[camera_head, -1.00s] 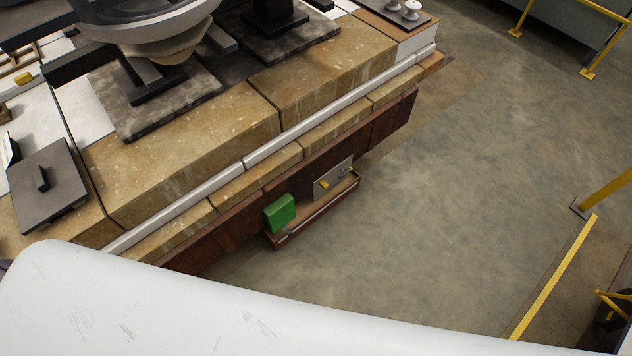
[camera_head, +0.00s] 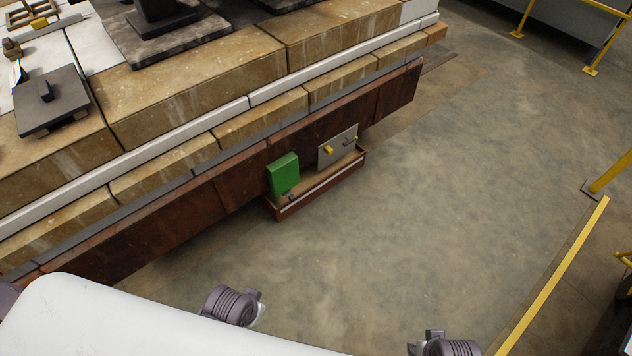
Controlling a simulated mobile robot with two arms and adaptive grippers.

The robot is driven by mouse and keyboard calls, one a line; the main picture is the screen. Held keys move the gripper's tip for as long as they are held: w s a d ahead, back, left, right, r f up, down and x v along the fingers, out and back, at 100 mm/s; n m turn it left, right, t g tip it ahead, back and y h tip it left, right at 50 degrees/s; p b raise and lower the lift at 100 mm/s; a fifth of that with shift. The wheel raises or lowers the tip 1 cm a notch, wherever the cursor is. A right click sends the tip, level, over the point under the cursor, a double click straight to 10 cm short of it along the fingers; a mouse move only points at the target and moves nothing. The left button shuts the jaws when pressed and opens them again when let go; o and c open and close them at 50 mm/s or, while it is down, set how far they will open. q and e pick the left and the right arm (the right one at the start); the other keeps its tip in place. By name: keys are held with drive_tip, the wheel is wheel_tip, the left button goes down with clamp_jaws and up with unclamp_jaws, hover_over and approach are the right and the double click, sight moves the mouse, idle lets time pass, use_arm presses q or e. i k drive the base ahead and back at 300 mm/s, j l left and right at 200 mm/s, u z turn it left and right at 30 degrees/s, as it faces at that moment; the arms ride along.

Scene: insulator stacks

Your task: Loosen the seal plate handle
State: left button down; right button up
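A small grey plate (camera_head: 338,146) stands upright against the rust-brown side beam, with a yellow knob (camera_head: 329,150) and a small dark handle-like part (camera_head: 350,142) on its face. It stands above a shallow reddish-brown tray (camera_head: 322,191). A dark square plate with a raised handle (camera_head: 46,92) lies on the stone ledge at the upper left. Which plate is the seal plate, I cannot tell. Two purple-grey ribbed parts of my arms show at the bottom edge, well apart from both plates. No gripper fingers show.
A green block (camera_head: 283,174) stands at the tray's left end. The stone ledge and brown beam (camera_head: 150,228) run diagonally across the view. Open concrete floor (camera_head: 440,180) lies to the right, bounded by yellow rails (camera_head: 610,172) and a yellow floor strip (camera_head: 553,275).

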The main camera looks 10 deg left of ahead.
sight(349, 141)
drive_tip(key=i+l, duration=0.2)
drive_tip(key=i, duration=0.2)
drive_tip(key=i+l, duration=0.2)
drive_tip(key=i, duration=0.2)
drive_tip(key=i+u, duration=0.1)
drive_tip(key=u, duration=0.3)
drive_tip(key=l+u, duration=0.15)
drive_tip(key=u, duration=0.25)
drive_tip(key=i+l+u, duration=0.1)
drive_tip(key=u, duration=0.3)
drive_tip(key=i+l+u, duration=0.1)
drive_tip(key=u, duration=0.3)
